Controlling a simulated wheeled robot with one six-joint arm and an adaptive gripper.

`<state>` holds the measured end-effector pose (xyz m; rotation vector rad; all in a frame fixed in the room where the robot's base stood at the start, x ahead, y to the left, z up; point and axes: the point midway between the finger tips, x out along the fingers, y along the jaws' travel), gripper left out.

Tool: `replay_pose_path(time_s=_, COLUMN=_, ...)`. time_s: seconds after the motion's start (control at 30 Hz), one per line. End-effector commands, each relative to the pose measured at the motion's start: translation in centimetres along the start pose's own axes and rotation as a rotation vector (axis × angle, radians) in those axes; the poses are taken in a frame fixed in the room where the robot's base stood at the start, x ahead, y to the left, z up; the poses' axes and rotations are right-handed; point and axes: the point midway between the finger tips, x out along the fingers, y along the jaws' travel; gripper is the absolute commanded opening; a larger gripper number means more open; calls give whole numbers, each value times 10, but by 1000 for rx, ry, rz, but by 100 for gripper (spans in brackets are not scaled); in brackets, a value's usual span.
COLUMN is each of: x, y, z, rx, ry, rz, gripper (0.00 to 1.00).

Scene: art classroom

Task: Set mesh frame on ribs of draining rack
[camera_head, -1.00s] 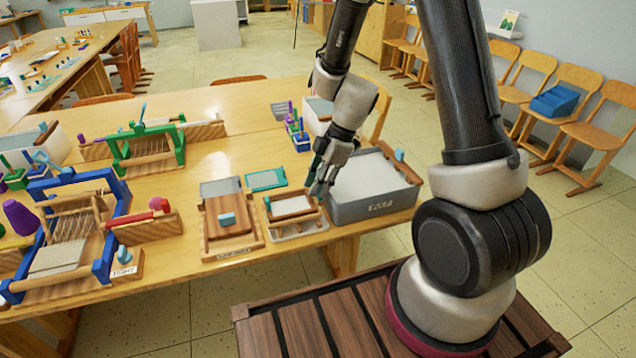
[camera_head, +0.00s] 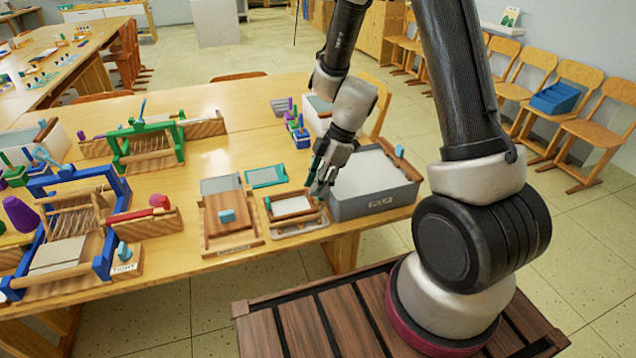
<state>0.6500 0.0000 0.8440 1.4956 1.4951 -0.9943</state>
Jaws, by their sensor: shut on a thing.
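The mesh frame (camera_head: 291,206) is a brown wooden rim around a pale sheet of mesh. It lies over the light-coloured draining rack (camera_head: 299,228), whose front edge shows beneath it near the table's front edge. Whether the frame touches the ribs I cannot tell. My gripper (camera_head: 319,188) comes down from above and is shut on the right side of the frame. The fingertips and most of the ribs are hidden by the frame and gripper.
A grey tub (camera_head: 372,204) with pale contents stands close on the right. A wooden press board with a blue block (camera_head: 227,216) is close on the left. A teal-rimmed frame (camera_head: 266,177) lies behind. A blue loom (camera_head: 107,240) stands farther left.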

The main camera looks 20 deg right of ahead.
Motion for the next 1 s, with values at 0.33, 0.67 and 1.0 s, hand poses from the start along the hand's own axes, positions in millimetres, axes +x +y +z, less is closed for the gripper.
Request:
replay_pose_path(time_s=0.33, x=0, y=0, z=0, rx=0, ry=0, rz=0, gripper=1)
replay_pose_path(time_s=0.67, x=3, y=0, z=1, rx=0, ry=0, rz=-1, gripper=1)
replay_pose_path(time_s=1.0, x=8, y=0, z=3, rx=1, ry=1, rz=0, gripper=1)
